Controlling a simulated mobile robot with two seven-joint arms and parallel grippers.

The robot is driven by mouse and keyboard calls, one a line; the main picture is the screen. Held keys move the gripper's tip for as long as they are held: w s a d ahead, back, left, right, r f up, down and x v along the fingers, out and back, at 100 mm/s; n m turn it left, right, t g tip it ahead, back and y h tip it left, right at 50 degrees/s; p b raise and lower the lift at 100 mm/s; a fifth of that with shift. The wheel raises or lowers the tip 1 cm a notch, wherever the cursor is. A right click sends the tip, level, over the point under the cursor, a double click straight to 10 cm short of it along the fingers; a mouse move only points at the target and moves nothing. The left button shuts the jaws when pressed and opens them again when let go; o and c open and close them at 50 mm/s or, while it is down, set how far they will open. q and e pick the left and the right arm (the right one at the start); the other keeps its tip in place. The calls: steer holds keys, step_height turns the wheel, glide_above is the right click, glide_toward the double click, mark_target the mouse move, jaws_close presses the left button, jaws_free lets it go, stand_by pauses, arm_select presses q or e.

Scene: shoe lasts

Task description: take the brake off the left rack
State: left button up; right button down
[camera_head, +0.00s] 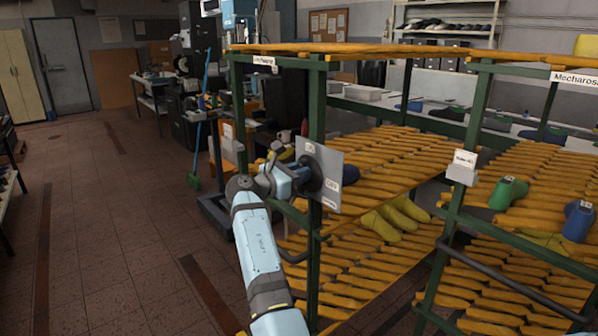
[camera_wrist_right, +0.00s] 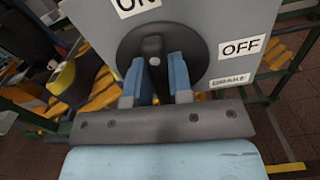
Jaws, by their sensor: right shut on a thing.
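The brake panel is a grey plate (camera_head: 333,163) on the green post of the left rack (camera_head: 316,105). In the right wrist view the plate (camera_wrist_right: 200,15) carries labels reading ON at the top, OFF at the right and BRAKE below OFF. A round black knob (camera_wrist_right: 130,52) with a raised bar handle (camera_wrist_right: 153,48) sits on it. The bar stands nearly upright in this view, its upper end towards the ON label. My right gripper (camera_head: 300,176) is at the knob, and its blue fingers (camera_wrist_right: 157,78) are shut on the bar from both sides. My left gripper is out of view.
The left rack has orange slatted shelves (camera_head: 375,160) with yellow shoe lasts (camera_head: 390,219). A second rack (camera_head: 475,110), labelled Mecharos, stands to the right with green and blue lasts. A green broom (camera_head: 195,178) stands behind. The tiled floor on the left is open.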

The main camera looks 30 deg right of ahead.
steer(key=m, duration=0.5)
steer(key=s+m, duration=0.1)
steer(key=m, duration=0.2)
steer(key=shift+d+f, duration=0.1)
steer(key=shift+f, duration=0.2)
steer(key=m+b, duration=0.1)
steer(key=m, duration=0.1)
steer(key=shift+f+m+b, duration=0.2)
steer(key=shift+m+b, duration=0.1)
steer(key=shift+m, duration=0.1)
steer(key=m, duration=0.1)
steer(key=m+b, duration=0.1)
steer(key=shift+s+f+m, duration=0.15)
steer(key=shift+m, duration=0.15)
steer(key=shift+m+b, duration=0.65)
steer(key=shift+m, duration=0.05)
steer(key=shift+f+m+b, duration=0.1)
steer(key=shift+m+b, duration=0.35)
steer(key=shift+m, duration=0.25)
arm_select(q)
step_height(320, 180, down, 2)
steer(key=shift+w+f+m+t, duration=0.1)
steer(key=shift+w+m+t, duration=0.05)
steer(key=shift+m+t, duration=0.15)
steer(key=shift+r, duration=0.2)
arm_select(e)
steer(key=shift+m, duration=0.4)
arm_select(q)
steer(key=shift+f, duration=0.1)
